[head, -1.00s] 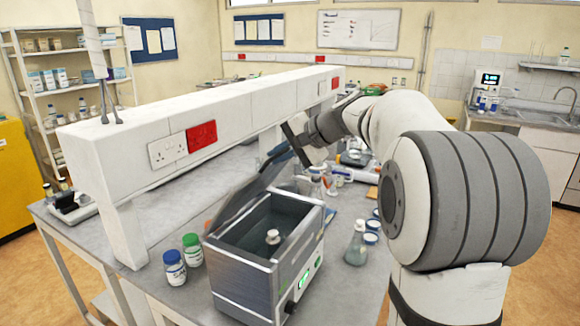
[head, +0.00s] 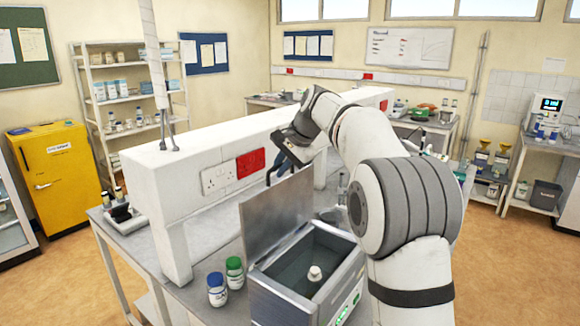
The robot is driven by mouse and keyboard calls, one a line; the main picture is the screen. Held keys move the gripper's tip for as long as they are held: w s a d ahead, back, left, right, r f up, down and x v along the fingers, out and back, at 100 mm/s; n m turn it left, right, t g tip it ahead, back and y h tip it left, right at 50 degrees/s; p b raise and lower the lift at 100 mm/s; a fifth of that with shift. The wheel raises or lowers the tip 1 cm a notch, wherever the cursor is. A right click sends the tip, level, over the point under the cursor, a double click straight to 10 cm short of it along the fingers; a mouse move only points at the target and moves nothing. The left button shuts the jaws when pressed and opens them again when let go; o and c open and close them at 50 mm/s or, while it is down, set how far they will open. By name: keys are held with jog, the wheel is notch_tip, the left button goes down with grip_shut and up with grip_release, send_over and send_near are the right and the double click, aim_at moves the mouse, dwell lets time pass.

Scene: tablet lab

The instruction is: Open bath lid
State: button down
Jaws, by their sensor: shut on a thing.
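The water bath (head: 305,285) is a grey metal box at the front of the bench, with a green-lit display on its front. Its metal lid (head: 275,215) stands steeply raised at the bath's left edge, leaving the basin open. A white-capped vessel (head: 315,273) shows inside the basin. My gripper (head: 284,162) is at the top of the raised lid, shut on its dark blue handle. The lid's upper edge partly hides the fingertips and handle.
A white shelf bridge with sockets (head: 235,172) runs along the bench close behind the lid. A blue-capped bottle (head: 217,290) and a green-capped bottle (head: 235,272) stand left of the bath. Open floor lies at right.

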jog(key=shift+w+a, duration=0.15)
jog(key=c, duration=1.6)
grip_release()
jog(key=b+v, duration=0.1)
jog(key=v, duration=0.7)
jog(key=shift+w, duration=0.1)
